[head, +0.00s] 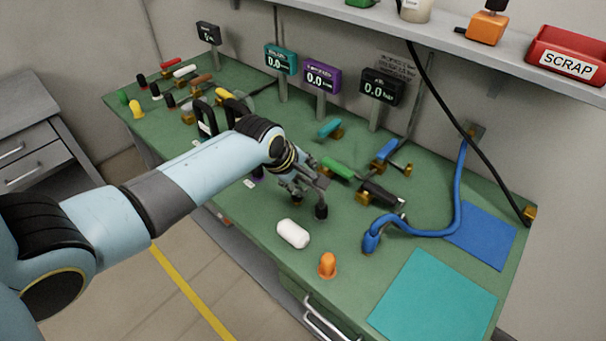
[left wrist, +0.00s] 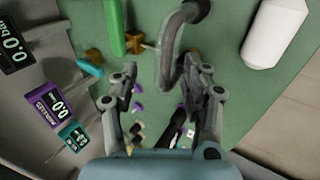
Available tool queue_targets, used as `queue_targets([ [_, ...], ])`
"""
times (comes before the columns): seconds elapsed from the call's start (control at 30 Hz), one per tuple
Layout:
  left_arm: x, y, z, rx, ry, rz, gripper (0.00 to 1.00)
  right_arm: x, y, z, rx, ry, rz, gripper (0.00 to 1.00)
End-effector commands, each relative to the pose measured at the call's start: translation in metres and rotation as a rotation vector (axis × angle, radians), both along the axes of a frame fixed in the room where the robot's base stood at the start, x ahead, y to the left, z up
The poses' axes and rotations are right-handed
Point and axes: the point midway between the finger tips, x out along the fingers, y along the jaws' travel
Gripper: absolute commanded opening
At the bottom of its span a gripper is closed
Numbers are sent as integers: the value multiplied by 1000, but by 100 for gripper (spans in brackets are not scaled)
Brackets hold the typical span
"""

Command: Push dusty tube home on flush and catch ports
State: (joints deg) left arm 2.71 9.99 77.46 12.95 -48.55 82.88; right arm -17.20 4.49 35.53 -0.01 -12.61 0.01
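My left gripper (head: 306,198) is low over the middle of the green bench, left of the black cylinder. In the left wrist view, its two fingers (left wrist: 163,75) stand apart. A grey bent tube (left wrist: 168,62), perhaps the dusty tube, shows at the fingertips; it lies nearer the right finger. I cannot tell whether it touches that finger. In the head view the gripper partly hides it. Brass fittings stand on the bench, one by the green cylinder (left wrist: 117,28); I cannot tell which are the flush and catch ports. My right gripper is not in view.
A white capsule (head: 293,234) and an orange plug (head: 327,265) stand near the front edge. A black cylinder (head: 380,193) and a blue hose (head: 440,234) lie to the right. Teal (head: 435,298) and blue (head: 482,235) mats lie flat. Gauges (head: 381,88) stand behind.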

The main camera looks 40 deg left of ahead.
Motion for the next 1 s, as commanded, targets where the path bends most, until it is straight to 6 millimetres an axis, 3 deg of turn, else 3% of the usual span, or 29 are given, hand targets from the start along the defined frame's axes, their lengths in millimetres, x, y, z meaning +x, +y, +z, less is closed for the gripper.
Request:
queue_targets([
  [0.37, -6, 1, 10, 1, -2, 0, 47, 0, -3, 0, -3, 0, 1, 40],
  [0.8, -51, 2, 82, 2, -2, -2, 47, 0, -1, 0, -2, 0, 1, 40],
  [1.0, -62, 2, 100, 2, 0, -1, 47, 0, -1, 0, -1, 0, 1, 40],
])
